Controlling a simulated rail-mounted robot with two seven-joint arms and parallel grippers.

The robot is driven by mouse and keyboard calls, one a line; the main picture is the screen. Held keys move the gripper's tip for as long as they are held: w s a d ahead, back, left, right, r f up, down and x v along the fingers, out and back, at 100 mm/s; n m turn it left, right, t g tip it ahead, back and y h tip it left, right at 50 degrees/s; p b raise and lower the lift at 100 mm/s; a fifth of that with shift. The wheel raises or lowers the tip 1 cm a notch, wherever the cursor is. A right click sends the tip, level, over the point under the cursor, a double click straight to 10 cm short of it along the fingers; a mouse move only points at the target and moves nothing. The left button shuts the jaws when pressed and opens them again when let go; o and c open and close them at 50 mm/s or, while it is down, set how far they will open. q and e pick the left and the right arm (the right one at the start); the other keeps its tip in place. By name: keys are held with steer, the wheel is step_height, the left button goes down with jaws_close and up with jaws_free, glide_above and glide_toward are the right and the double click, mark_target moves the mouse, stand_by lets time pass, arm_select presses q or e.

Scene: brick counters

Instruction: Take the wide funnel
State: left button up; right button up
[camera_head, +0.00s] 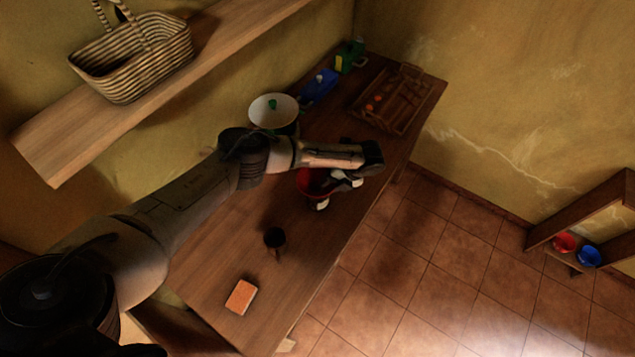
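A red, wide-mouthed round thing (312,183), which looks like the wide funnel, is on the wooden counter. My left forearm and gripper hide part of it, so its full shape is not clear. My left gripper (338,193) is right at its right side, with its pale fingertips spread well apart. I cannot tell whether the fingers touch the red thing. My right gripper is not in view.
On the counter (215,240) are a dark mug (274,238), an orange sponge-like block (241,296), a white round vessel (262,108), a blue container (319,87), a green can (346,58) and a wooden tray (412,82). A wicker basket (135,60) sits on a shelf.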

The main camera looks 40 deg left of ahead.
arm_select(q)
jaws_close()
steer(key=shift+r, duration=0.15)
